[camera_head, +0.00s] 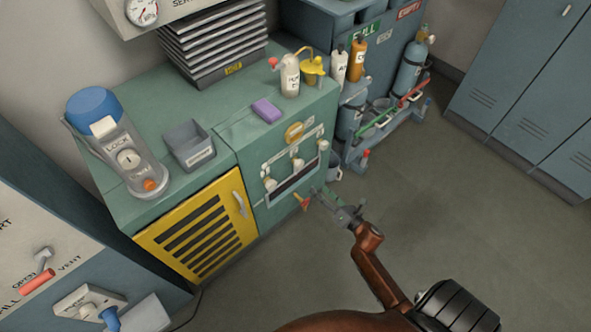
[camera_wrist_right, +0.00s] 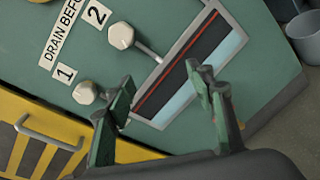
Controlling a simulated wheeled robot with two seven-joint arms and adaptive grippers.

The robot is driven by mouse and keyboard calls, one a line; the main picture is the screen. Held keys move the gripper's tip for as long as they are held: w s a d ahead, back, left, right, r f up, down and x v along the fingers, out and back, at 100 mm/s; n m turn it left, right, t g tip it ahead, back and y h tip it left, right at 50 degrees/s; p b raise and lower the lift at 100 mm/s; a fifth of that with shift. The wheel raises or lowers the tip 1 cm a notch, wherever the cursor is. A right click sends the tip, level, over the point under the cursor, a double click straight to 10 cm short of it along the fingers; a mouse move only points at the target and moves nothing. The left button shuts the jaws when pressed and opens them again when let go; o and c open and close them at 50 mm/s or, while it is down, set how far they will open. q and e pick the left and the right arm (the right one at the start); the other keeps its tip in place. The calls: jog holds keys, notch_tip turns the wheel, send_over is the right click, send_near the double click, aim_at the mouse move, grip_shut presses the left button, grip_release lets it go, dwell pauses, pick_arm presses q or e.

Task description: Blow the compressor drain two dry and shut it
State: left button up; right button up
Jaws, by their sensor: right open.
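The green compressor cabinet front (camera_head: 262,160) carries a row of white drain knobs. The knob of drain two (camera_head: 298,163) is the middle one. In the right wrist view this knob (camera_wrist_right: 121,36) sits beside the label 2, with a grey stem running toward the dark slotted panel (camera_wrist_right: 190,68). The knob of drain one (camera_wrist_right: 85,92) is below it, by the left finger. My right gripper (camera_head: 328,198) is in front of the cabinet, right of and below the knobs. Its fingers (camera_wrist_right: 160,98) are apart with nothing between them. My left gripper is not in view.
On the cabinet top stand a blue-lidded unit (camera_head: 130,150), a grey bin (camera_head: 189,146), a purple sponge (camera_head: 267,110) and a white bottle (camera_head: 290,77). A yellow louvred door (camera_head: 200,232) is left of the drains. A cylinder rack (camera_head: 390,120) stands right. The floor (camera_head: 455,190) is open.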

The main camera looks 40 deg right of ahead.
aim_at(301, 167)
jog(key=w+r+n+b, duration=0.1)
jog(key=w, duration=0.2)
jog(key=w+r+n+t+y+b, duration=0.1)
jog(key=w+r+n, duration=0.1)
jog(key=w, duration=0.1)
jog(key=w+a+r+n+b, duration=0.1)
jog(key=w+r+n, duration=0.1)
jog(key=w, duration=0.1)
jog(key=shift+a+r+t, duration=0.1)
jog(key=shift+r+t, duration=0.05)
jog(key=shift+t, duration=0.15)
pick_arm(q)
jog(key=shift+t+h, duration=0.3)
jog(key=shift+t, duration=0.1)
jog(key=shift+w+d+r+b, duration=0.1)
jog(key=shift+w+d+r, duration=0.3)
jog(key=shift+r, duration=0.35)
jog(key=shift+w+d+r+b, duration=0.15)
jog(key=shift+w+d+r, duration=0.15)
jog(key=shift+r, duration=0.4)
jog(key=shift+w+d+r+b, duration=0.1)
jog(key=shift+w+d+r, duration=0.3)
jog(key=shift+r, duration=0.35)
pick_arm(e)
jog(key=shift+w+r, duration=0.1)
jog(key=shift+w, duration=0.6)
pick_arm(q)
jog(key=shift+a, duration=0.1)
pick_arm(e)
jog(key=shift+c, duration=0.4)
